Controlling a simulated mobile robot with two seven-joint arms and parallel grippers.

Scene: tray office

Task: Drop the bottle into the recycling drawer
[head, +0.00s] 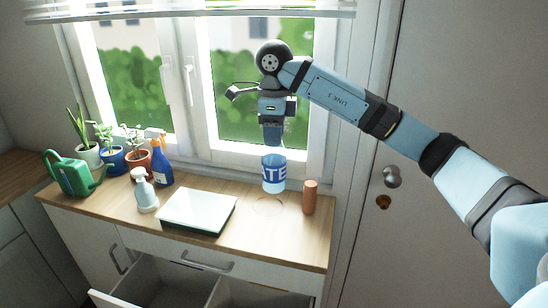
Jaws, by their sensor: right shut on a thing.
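My right gripper (272,144) points down and is shut on the top of the bottle. The bottle (273,175) has a blue label with white letters. It is upright and appears to hang a little above the wooden counter, near a faint ring on the wood. The gripper hides its neck. An open drawer (104,298) shows at the bottom edge, below the counter front. It is cut off by the picture, and I cannot tell which part is for recycling. My left gripper is not in view.
A brown cylinder (310,197) stands just right of the bottle. A flat white-topped box (198,211) lies to its left. Further left are a white spray bottle (146,193), a blue spray bottle (161,167), potted plants (112,158) and a green watering can (70,174). The window is behind.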

